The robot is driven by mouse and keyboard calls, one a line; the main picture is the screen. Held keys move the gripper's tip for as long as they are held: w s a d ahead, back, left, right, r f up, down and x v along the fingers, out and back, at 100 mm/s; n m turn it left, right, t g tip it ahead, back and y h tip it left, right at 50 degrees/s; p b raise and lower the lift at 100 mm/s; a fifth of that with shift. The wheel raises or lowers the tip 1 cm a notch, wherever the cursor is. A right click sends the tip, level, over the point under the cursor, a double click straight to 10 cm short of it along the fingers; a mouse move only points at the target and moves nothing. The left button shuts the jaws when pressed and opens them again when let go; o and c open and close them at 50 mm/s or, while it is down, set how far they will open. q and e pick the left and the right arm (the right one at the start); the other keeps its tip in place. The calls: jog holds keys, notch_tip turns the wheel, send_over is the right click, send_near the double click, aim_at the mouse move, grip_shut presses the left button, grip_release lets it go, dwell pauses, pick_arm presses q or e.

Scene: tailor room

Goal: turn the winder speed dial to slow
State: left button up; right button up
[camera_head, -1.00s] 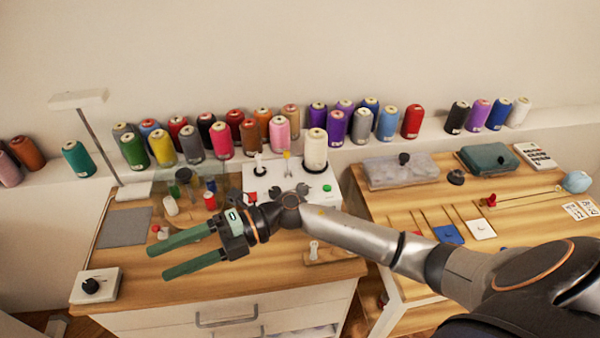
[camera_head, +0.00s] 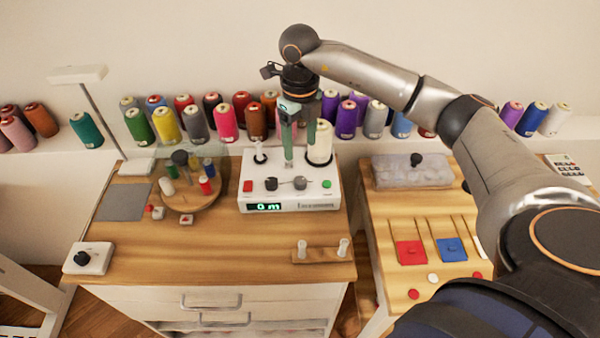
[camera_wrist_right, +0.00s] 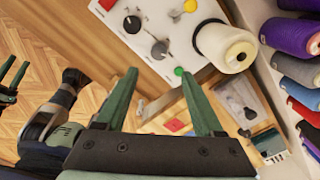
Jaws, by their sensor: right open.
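The winder (camera_head: 290,203) is a white box on the left table with a green display reading 0 m. Its front panel carries a black knob (camera_head: 271,184), a grey knob (camera_head: 300,183), a red button and a green button. I cannot read which knob is the speed dial. My right gripper (camera_head: 300,155) is open and empty, pointing down above the back of the winder, behind the knobs. In the right wrist view, the dark knob (camera_wrist_right: 132,23) and grey knob (camera_wrist_right: 160,50) lie beyond the fingertips. Part of my left gripper (camera_wrist_right: 10,80) shows at the left edge there.
A white thread cone (camera_head: 320,145) stands on the winder's right side, close to my right fingers. A round rack with small spools (camera_head: 190,195) is to the left. A white box with a black knob (camera_head: 90,258) sits at the table's front-left corner. Cones line the shelf behind.

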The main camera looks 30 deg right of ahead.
aim_at(300, 179)
notch_tip(300, 179, down, 11)
jog(key=shift+a+f+p, duration=0.1)
jog(key=shift+p, duration=0.5)
grip_shut()
dwell(0.3)
